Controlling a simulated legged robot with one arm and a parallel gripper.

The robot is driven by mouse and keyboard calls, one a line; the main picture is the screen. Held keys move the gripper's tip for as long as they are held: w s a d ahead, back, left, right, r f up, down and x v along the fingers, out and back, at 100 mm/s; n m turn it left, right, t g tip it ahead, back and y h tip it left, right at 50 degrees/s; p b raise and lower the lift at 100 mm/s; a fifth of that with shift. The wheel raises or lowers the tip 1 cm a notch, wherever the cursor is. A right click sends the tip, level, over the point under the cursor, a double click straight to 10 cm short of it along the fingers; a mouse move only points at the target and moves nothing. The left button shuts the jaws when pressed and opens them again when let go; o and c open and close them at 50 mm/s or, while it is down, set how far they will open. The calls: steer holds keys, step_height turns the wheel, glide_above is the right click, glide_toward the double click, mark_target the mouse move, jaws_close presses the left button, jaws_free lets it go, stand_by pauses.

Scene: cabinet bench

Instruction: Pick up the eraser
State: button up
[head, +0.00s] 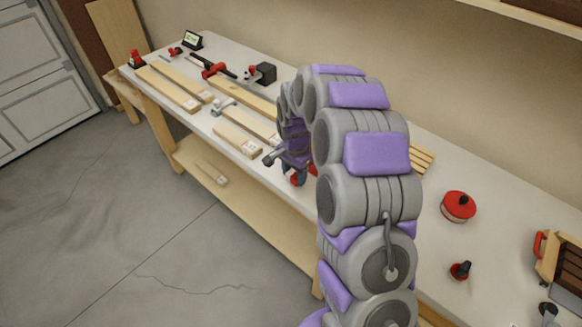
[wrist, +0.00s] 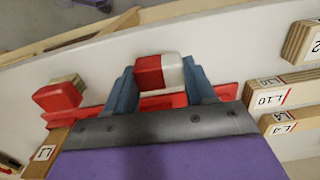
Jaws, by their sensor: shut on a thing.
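The eraser (wrist: 150,73), a small block with a red half and a white half, sits between the two blue fingers of my gripper (wrist: 160,82) in the wrist view. The fingers press on its two ends, so my gripper is shut on it. In the head view my gripper (head: 296,168) is over the workbench near its front edge, and the arm hides much of it. I cannot make out the eraser clearly there.
A red strip (wrist: 222,91) lies behind the fingers, and a red block with a wooden part (wrist: 60,94) is at left. Labelled wooden boards (head: 168,88) cover the left of the bench. A red round tin (head: 458,206) stands on the right.

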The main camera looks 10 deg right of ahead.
steer(key=s+d+r+p, duration=0.1)
steer(key=s+p, duration=0.1)
steer(key=s, duration=1)
steer(key=shift+s+d, duration=0.2)
steer(key=shift+s, duration=0.15)
steer(key=shift+r, duration=0.1)
